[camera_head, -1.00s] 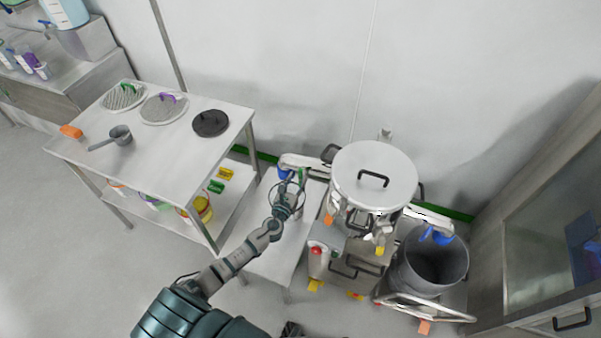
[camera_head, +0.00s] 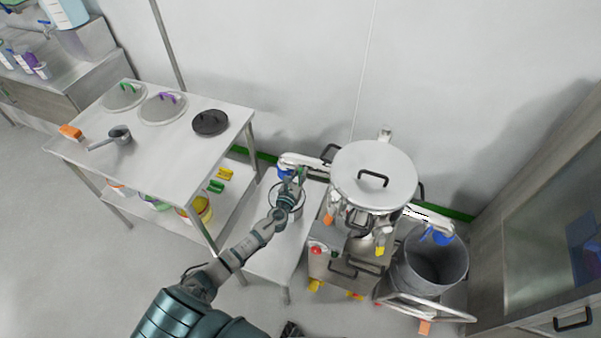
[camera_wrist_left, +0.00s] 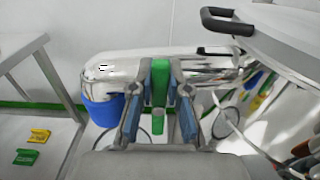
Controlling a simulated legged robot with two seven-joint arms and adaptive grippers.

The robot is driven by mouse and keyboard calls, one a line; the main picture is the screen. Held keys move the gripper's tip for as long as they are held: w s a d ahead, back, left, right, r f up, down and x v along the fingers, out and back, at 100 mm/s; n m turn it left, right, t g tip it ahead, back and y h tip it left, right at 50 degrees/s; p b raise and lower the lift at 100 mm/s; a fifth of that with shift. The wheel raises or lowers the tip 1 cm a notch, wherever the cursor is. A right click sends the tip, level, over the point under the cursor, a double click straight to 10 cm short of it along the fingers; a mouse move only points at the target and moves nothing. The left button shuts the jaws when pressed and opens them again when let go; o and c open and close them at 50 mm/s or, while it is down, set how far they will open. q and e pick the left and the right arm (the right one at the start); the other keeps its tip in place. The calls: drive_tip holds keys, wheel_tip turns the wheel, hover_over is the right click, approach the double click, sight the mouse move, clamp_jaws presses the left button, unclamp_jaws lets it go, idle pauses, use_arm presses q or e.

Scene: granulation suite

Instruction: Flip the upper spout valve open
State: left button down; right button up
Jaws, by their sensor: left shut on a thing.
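The upper spout (camera_head: 303,160) is a shiny metal pipe on the left of the lidded vessel (camera_head: 373,176), with a blue sleeve (camera_wrist_left: 103,110) hanging at its left end. Its valve has a green lever (camera_wrist_left: 160,78), upright in the left wrist view and in front of the pipe. My left gripper (camera_head: 298,181) is at this lever. In the left wrist view the blue-padded fingers of the left gripper (camera_wrist_left: 160,112) are on either side of the lever, shut on it. The fingers hide part of the pipe.
A lower spout (camera_head: 428,216) with a blue sleeve points right over a grey bin (camera_head: 430,262). A metal pot (camera_head: 289,213) stands on a low bench (camera_head: 268,262) beneath my left wrist.

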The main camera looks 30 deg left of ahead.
use_arm(q)
drive_tip(key=shift+a, duration=0.1)
use_arm(e)
drive_tip(key=shift+f, duration=0.1)
use_arm(q)
drive_tip(key=n+b, duration=0.1)
drive_tip(key=n, duration=0.2)
drive_tip(key=shift+s+a+f+n+b, duration=0.1)
drive_tip(key=shift+a+f+n+b, duration=0.1)
drive_tip(key=shift+a+n+b, duration=0.15)
drive_tip(key=shift+a+f+n, duration=0.1)
drive_tip(key=shift+a+n, duration=0.1)
drive_tip(key=shift+n, duration=0.15)
drive_tip(key=shift+s+a+f+n+b, duration=0.1)
drive_tip(key=shift+a+f+n+b, duration=0.35)
drive_tip(key=shift+n, duration=1.8)
drive_tip(key=shift+s+a+f+n+b, duration=0.15)
drive_tip(key=shift+f+n+b, duration=0.5)
drive_tip(key=shift+n, duration=1.65)
drive_tip(key=shift+w+a+f+n+b, duration=0.1)
drive_tip(key=shift+a+f+n+b, duration=0.45)
drive_tip(key=shift+n, duration=1.7)
use_arm(e)
drive_tip(key=w+a+r, duration=0.1)
drive_tip(key=w+a, duration=0.1)
drive_tip(key=w, duration=0.8)
use_arm(q)
drive_tip(key=shift+d+r, duration=0.1)
drive_tip(key=shift+d, duration=0.05)
